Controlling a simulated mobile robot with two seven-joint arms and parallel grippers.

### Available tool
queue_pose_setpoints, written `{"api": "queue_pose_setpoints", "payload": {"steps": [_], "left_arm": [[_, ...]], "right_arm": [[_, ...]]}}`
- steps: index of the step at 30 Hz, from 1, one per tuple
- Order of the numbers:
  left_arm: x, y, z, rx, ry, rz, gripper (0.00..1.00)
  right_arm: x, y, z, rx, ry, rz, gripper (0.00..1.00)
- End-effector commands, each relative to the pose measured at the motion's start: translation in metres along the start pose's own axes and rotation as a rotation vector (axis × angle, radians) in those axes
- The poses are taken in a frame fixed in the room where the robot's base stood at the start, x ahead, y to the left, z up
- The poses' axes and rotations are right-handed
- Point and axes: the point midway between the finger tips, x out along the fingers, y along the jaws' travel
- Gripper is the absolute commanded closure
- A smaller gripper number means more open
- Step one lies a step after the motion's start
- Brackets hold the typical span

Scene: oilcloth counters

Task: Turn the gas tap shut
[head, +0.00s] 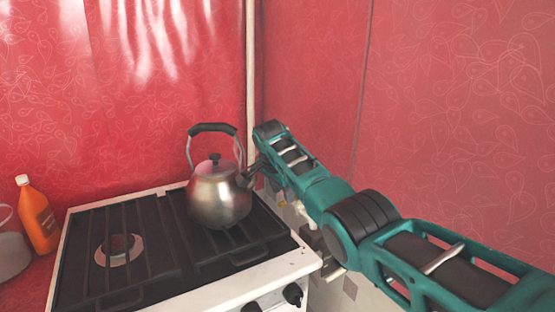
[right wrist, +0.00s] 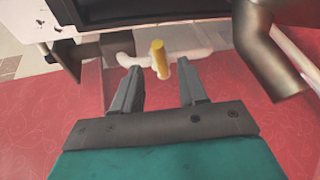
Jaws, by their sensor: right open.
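The gas tap shows in the right wrist view as a yellow handle (right wrist: 159,58) on a pale pipe (right wrist: 190,58). The handle stands roughly lengthwise in the picture, across the pipe. My right gripper (right wrist: 160,82) is open. Its two grey fingers point at the tap, one on each side of the handle in the picture, with nothing between them. I cannot tell whether the handle's lower end is between the fingertips. In the head view my right arm reaches to the stove's right side and hides most of the tap area. My left gripper is not in view.
A metal kettle (head: 220,195) stands on the black-grated stove (head: 130,210), close to my right arm. Dark knobs (head: 292,294) are on the stove's front. An orange bottle (head: 38,215) and a grey pot (head: 12,255) stand at the left. A red patterned wall (head: 460,120) is at the right.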

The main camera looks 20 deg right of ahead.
Motion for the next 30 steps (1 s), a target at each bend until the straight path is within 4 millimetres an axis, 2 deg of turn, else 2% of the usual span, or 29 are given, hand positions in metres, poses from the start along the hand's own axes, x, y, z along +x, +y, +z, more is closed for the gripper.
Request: {"api": "queue_pose_setpoints", "payload": {"steps": [15,21,28,30], "left_arm": [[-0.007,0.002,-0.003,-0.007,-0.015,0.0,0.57],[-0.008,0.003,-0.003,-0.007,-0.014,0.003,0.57],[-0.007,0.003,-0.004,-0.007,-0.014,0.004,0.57],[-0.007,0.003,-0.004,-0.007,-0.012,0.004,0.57]], "right_arm": [[-0.084,-0.001,0.0,0.001,0.001,-0.004,0.58],[-0.095,0.0,0.0,0.001,0.0,-0.002,0.58],[-0.096,0.0,0.0,0.001,0.0,-0.002,0.58],[-0.095,0.0,0.0,0.0,0.0,-0.002,0.63]]}}
